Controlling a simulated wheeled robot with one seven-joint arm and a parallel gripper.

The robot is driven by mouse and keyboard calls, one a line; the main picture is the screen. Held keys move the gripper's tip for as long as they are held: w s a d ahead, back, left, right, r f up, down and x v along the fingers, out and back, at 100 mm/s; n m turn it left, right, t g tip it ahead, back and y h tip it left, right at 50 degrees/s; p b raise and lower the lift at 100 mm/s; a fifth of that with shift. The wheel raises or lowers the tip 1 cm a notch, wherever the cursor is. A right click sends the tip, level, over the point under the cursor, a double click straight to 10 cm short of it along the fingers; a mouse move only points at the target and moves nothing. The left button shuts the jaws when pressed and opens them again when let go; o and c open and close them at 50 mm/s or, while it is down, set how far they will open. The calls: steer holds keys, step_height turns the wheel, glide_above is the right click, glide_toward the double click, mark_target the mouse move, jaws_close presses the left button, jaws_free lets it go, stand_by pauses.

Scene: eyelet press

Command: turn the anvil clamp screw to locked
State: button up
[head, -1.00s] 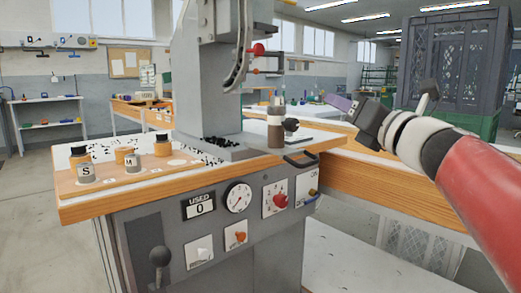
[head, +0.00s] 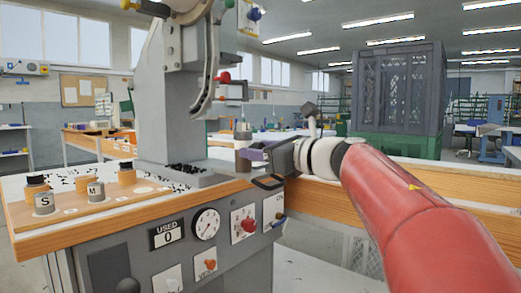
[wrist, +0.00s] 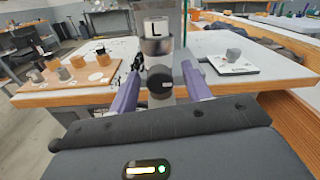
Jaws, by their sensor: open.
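The anvil post (head: 242,162) is a dark brown cylinder with a grey top, standing on the press table. In the wrist view a grey piece marked L (wrist: 155,27) sits on top of it. The anvil clamp screw's dark round knob (wrist: 160,79) faces the wrist camera on the post's side. My gripper (wrist: 161,86) is open, with one purple finger on each side of the knob. I cannot tell whether either finger touches it. In the head view my gripper (head: 256,152) hides the knob and covers part of the post.
The grey press column (head: 168,95) rises left of the post. A wooden tray (head: 70,213) holds several orange-and-grey pieces marked S and M. A white plate (wrist: 232,66) with a grey piece lies right of the post.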

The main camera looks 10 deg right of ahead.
steer(key=c, duration=1)
steer(key=shift+m, duration=0.3)
steer(key=m+p, duration=0.2)
steer(key=m, duration=0.1)
steer(key=shift+r+p, duration=0.15)
steer(key=shift+p, duration=0.15)
steer(key=shift+m+p, duration=0.75)
steer(key=shift+m, duration=0.35)
steer(key=o, duration=1)
